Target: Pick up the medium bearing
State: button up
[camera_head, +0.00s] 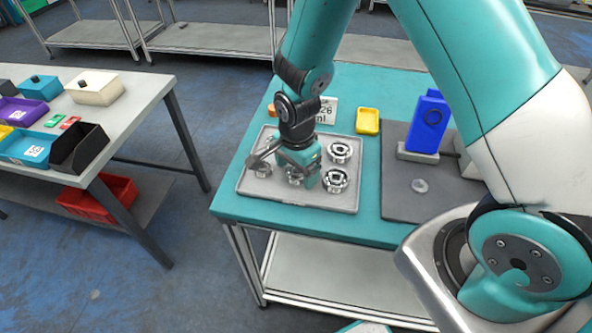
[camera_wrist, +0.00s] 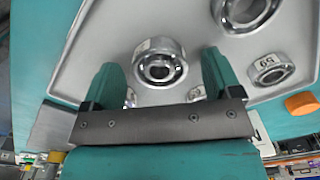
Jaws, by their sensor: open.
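A silver ring bearing (camera_wrist: 160,68) with a pale label lies on the grey tray (camera_wrist: 110,30) in the wrist view. It looks mid-sized, smaller than the bearing (camera_wrist: 246,14) at the top and larger than the labelled one (camera_wrist: 270,70) at the right. My gripper (camera_wrist: 160,62) is open and empty, with its teal fingers on either side of the mid-sized bearing in the picture. I cannot tell the height gap. In the head view my gripper (camera_head: 300,172) is low over the tray (camera_head: 285,199) and partly hides a bearing (camera_head: 294,178) below it.
More bearings (camera_head: 336,180) (camera_head: 340,152) sit close on the right of the gripper. A yellow bin (camera_head: 367,121), a label card (camera_head: 327,110) and an orange object (camera_head: 271,110) stand behind the tray. A blue device (camera_head: 427,122) stands on a dark mat (camera_head: 400,206) to the right.

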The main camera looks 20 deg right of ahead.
jog(key=shift+f, duration=0.1)
jog(key=shift+c, duration=0.2)
jog(key=c, duration=1.1)
jog(key=shift+o, duration=0.2)
